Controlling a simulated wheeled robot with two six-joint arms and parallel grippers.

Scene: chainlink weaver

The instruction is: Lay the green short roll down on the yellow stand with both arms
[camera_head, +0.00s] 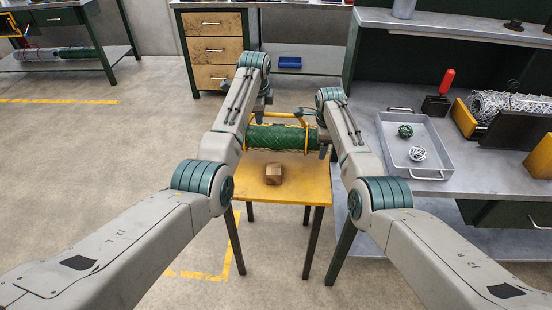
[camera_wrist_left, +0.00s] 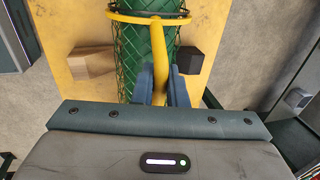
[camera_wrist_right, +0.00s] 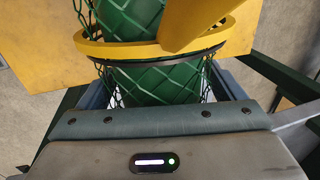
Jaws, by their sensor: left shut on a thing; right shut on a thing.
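The green short roll (camera_head: 278,137) is a cylinder wrapped in wire mesh, with yellow end rings and a yellow bar. It lies level across the far part of the yellow stand (camera_head: 300,190); whether it touches the top cannot be told. My left gripper (camera_head: 261,112) is shut on the roll's yellow bar, which shows between its fingers in the left wrist view (camera_wrist_left: 162,88). My right gripper (camera_head: 324,148) is at the roll's right end; in the right wrist view its fingers stand wide on both sides of the green end (camera_wrist_right: 165,90). The fingertips are partly hidden.
A wooden block (camera_head: 273,174) sits on the stand in front of the roll. A dark block (camera_wrist_left: 198,65) shows on the roll's other side. A grey tray (camera_head: 440,170) with two small balls lies on the bench at right. Open floor lies left.

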